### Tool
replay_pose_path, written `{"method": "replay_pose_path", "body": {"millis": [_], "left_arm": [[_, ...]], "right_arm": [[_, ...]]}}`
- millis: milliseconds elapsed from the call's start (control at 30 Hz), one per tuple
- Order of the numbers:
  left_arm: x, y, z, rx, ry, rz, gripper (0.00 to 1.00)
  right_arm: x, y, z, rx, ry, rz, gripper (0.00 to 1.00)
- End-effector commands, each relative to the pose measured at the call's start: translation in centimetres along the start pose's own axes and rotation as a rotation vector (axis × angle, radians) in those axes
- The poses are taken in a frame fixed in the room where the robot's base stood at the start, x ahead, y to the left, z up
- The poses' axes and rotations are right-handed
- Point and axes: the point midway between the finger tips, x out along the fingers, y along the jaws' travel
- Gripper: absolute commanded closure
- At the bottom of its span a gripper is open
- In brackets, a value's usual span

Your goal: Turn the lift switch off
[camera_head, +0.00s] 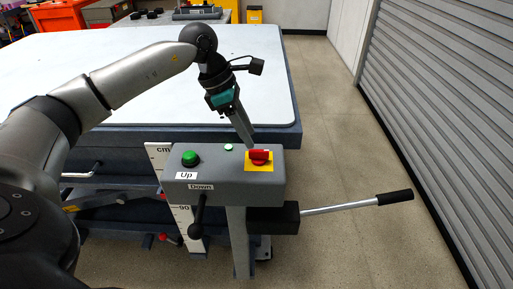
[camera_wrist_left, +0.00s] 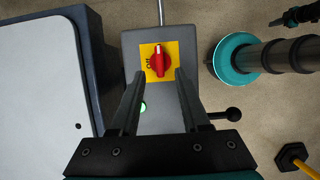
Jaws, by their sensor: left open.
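The lift switch is a red rotary knob (camera_head: 259,156) on a yellow plate (camera_head: 249,167), on top of a grey control box (camera_head: 231,188) at the table's front right corner. In the left wrist view the red knob (camera_wrist_left: 160,60) points up and down the picture, with partly hidden lettering beside it on the yellow plate (camera_wrist_left: 173,48). A small light (camera_wrist_left: 142,107) glows green on the box. My left gripper (camera_head: 250,144) is open, pointing down just above the knob. In the wrist view its fingertips (camera_wrist_left: 159,76) are on either side of the knob's near end; contact cannot be told. My right gripper is not seen.
A green button (camera_head: 190,158) marked Up is on the box's left. A black lever (camera_head: 198,215) hangs at its front, and a long handle (camera_head: 345,204) sticks out right. The white-topped lift table (camera_head: 130,95) lies behind. Floor is clear to the right.

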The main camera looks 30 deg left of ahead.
Motion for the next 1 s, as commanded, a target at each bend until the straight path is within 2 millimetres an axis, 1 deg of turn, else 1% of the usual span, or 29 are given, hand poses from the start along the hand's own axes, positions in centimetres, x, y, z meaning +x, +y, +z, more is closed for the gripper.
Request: {"method": "replay_pose_path", "body": {"millis": [33,100,200,300,467,700,1000], "left_arm": [[1.2,-0.1,0.0,0.000,0.000,-0.005,0.54],[2.5,-0.1,0.0,-0.001,0.000,-0.003,0.54],[3.9,-0.1,0.0,-0.001,-0.001,-0.002,0.54],[4.9,-0.1,0.0,0.000,-0.001,-0.003,0.54],[5.5,0.0,0.0,0.000,-0.001,0.000,0.54],[5.6,0.0,0.0,0.000,-0.001,0.000,0.54],[5.6,0.0,0.0,0.000,-0.001,0.000,0.88]], "right_arm": [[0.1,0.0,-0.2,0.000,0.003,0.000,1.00],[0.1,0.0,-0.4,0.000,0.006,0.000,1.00],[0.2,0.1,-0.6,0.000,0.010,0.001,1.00],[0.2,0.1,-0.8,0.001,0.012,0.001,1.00],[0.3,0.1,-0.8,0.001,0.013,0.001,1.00],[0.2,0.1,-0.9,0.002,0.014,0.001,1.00],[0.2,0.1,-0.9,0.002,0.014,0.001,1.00]]}}
